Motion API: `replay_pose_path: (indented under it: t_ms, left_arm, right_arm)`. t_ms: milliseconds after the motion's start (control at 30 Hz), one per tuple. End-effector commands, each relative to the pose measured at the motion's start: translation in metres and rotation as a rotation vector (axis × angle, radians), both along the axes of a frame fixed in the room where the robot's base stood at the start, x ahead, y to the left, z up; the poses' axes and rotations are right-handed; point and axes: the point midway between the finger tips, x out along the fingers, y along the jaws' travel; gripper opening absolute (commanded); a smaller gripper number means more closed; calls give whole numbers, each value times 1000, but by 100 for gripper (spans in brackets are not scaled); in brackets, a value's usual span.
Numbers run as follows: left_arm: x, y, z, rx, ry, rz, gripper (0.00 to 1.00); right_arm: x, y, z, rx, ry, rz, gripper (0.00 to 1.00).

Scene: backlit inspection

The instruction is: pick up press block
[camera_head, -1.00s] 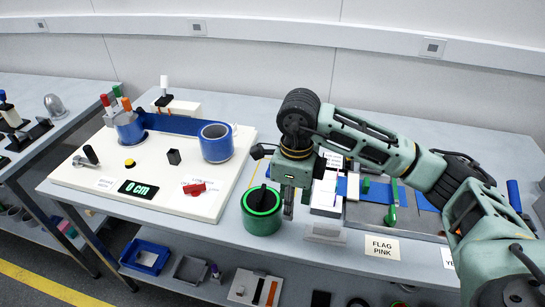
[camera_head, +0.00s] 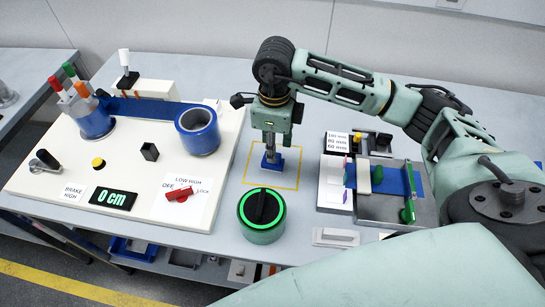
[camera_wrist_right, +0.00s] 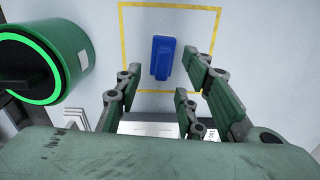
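The blue press block (camera_head: 273,163) stands on the table inside a yellow outlined square. In the right wrist view the press block (camera_wrist_right: 162,58) lies in the gap ahead of the fingers, with clear table around it. My right gripper (camera_head: 270,148) hangs pointing down above the block and hides part of it in the head view. Its fingers (camera_wrist_right: 163,72) are spread apart, with nothing held between them. I cannot tell the exact height of the fingertips over the block. My left gripper is not in view.
A round green-ringed knob (camera_head: 262,210) stands just in front of the yellow square. A white panel (camera_head: 130,165) with a blue cylinder (camera_head: 198,132) and switches is at left. A grey fixture (camera_head: 380,207) with a blue strip lies at right.

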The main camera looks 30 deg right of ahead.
Motion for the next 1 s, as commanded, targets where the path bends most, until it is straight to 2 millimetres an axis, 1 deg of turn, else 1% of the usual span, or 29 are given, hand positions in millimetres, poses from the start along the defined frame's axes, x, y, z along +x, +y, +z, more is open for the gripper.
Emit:
replay_pose_path:
  t_ms: [33, 133, 200, 300, 400, 433, 567, 800, 967, 1000]
  left_arm:
    - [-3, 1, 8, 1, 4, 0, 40]
    - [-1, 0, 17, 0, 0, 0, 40]
    - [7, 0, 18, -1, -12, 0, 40]
    - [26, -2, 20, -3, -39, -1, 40]
    - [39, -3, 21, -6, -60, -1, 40]
    - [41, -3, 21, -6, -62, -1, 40]
    - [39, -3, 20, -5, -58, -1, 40]
    - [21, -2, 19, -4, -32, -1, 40]
    - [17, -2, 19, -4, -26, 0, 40]
    - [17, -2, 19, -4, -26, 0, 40]
  right_arm:
    - [-1, 0, -5, -2, 7, 0, 36]
    - [1, 2, -20, 0, 6, -1, 36]
    - [1, 2, -31, 0, 4, 0, 36]
    - [1, 1, -39, 0, 3, 0, 36]
    - [2, 1, -42, -1, 1, 0, 36]
    - [2, 1, -42, -1, 1, 0, 36]
    - [2, 1, -42, 0, 0, 0, 35]
    - [2, 2, -42, 0, 0, 0, 14]
    - [2, 1, -42, 0, 0, 0, 0]
    - [2, 2, -42, 0, 0, 0, 0]
